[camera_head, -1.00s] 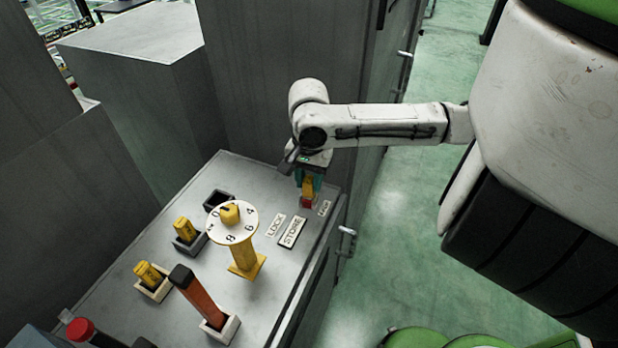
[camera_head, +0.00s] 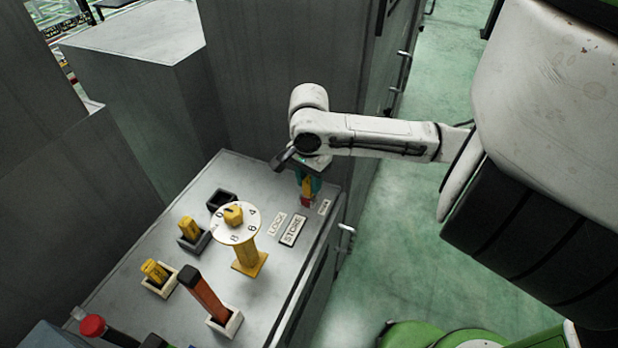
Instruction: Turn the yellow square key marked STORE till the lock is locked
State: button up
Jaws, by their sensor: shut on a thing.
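My gripper (camera_head: 309,182) points down at the back right of the grey cabinet top (camera_head: 262,285). It is shut on a yellow key (camera_head: 307,188), which shows only in part between its fingers. A small red part (camera_head: 306,201) shows just under the key. The lock itself is mostly hidden by the gripper, and I cannot read any mark on the held key. A STORE plate (camera_head: 293,230) and a LOCK plate (camera_head: 277,224) lie just in front of the gripper. A small pale plate (camera_head: 324,207) lies to its right.
A yellow post with a white numbered dial (camera_head: 236,223) stands left of the plates. Two yellow keys (camera_head: 190,228) (camera_head: 155,271) stand in holders; another dark holder (camera_head: 222,199) looks empty. An orange-red bar (camera_head: 205,298) and a red knob (camera_head: 92,325) are at the front. Tall grey cabinets rise behind.

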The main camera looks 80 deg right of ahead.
jog(key=o, duration=1.1)
jog(key=shift+o, duration=0.2)
jog(key=shift+r, duration=0.1)
notch_tip(320, 180, up, 12)
